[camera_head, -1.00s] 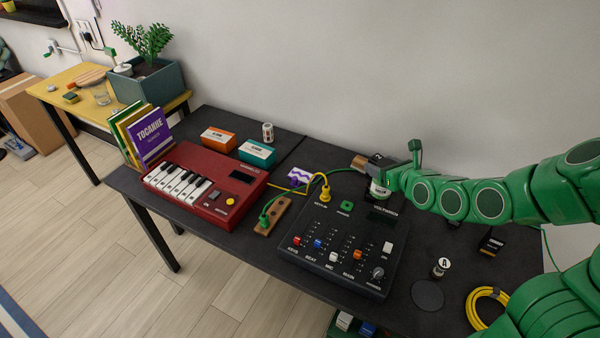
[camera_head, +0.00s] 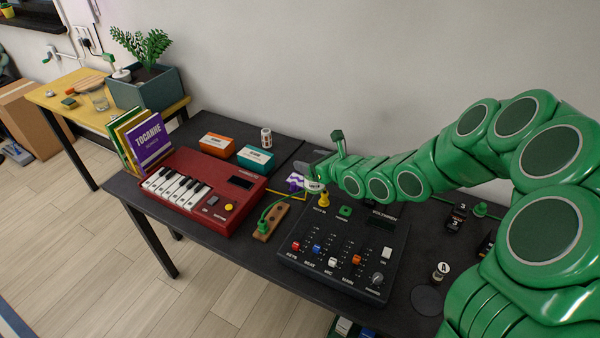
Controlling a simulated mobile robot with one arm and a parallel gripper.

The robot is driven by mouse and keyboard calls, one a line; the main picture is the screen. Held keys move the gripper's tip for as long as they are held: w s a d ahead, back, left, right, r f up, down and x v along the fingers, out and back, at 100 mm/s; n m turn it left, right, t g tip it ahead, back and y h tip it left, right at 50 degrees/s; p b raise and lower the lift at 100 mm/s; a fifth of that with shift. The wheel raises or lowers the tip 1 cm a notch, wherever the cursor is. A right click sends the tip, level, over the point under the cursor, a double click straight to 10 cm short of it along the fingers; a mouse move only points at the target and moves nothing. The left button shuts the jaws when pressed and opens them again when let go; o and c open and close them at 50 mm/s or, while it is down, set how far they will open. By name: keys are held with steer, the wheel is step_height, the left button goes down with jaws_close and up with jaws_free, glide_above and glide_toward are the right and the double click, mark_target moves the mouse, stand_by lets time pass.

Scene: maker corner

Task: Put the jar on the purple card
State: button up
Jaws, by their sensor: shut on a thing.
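The purple card (camera_head: 294,182), with a white wavy pattern, lies on the dark table between the red keyboard and the black mixer. My gripper (camera_head: 308,172) is above and beside its right part and partly covers it. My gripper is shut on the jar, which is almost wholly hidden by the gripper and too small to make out. I cannot tell whether the jar touches the card or hangs above it.
The black mixer (camera_head: 345,243) with a yellow plug stands in front of my gripper. A wooden socket block (camera_head: 271,222) with a green cable, the red keyboard (camera_head: 203,190), a teal box (camera_head: 255,158) and a small white canister (camera_head: 266,137) stand to the left.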

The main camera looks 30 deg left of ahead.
steer(key=shift+w+a+f, duration=1.35)
steer(key=shift+w+f, duration=0.45)
steer(key=shift+f, duration=0.35)
steer(key=shift+w+a+f, duration=1.35)
steer(key=shift+w+f, duration=0.4)
steer(key=shift+f, duration=0.35)
steer(key=shift+w+a+f, duration=1.35)
steer(key=shift+w+f, duration=0.45)
steer(key=shift+f, duration=0.35)
steer(key=shift+f, duration=0.1)
steer(key=o, duration=1.5)
steer(key=shift+c, duration=0.2)
steer(key=shift+d+r, duration=0.15)
steer(key=shift+r, duration=0.05)
steer(key=v, duration=1.1)
steer(key=shift+s+d+r, duration=0.1)
steer(key=shift+s+d, duration=0.1)
steer(key=shift+d, duration=0.05)
